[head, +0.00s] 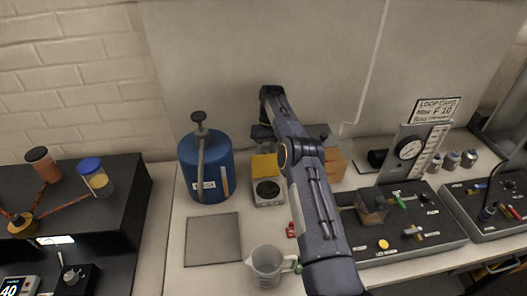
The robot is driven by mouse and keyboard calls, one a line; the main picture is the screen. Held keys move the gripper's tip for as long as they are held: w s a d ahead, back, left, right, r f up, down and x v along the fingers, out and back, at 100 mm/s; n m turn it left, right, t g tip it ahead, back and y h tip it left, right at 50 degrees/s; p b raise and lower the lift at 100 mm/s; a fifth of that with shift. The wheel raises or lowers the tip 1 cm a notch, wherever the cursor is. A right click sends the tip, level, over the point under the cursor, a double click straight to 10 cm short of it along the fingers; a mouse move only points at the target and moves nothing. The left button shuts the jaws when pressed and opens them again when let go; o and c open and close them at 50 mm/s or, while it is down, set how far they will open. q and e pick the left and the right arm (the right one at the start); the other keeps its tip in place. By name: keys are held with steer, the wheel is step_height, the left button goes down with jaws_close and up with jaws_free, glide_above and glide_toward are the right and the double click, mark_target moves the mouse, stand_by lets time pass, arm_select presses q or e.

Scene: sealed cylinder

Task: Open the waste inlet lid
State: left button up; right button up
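A small pale box (268,202) with a round dark opening (267,189) stands on the bench right of the blue cylinder. A yellow flap (264,167) stands raised at the back edge of this box; it looks like the waste inlet lid. One arm, seemingly my right, reaches up from the bottom of the head view. Its gripper (262,133) is just behind and above the yellow flap, pointing down. Its fingers are small, dark and partly hidden, so I cannot tell their opening or whether they touch the flap. My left gripper is not in view.
A blue cylinder (206,170) with a black pump knob stands at left. A grey square plate (213,240) and a clear jug (267,264) are in front. An orange-brown box (334,163) sits behind my arm.

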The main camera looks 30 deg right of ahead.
steer(key=shift+o, duration=1)
steer(key=shift+d, duration=0.15)
steer(key=r+b, duration=0.2)
steer(key=r, duration=0.1)
steer(key=s+a+r+b, duration=0.1)
steer(key=shift+s+r, duration=0.1)
steer(key=shift+r, duration=0.25)
steer(key=s+a+r+b, duration=0.6)
steer(key=s+a+r, duration=0.1)
steer(key=s, duration=0.3)
steer(key=shift+s+r, duration=0.25)
steer(key=shift+r, duration=0.55)
steer(key=shift+d, duration=0.1)
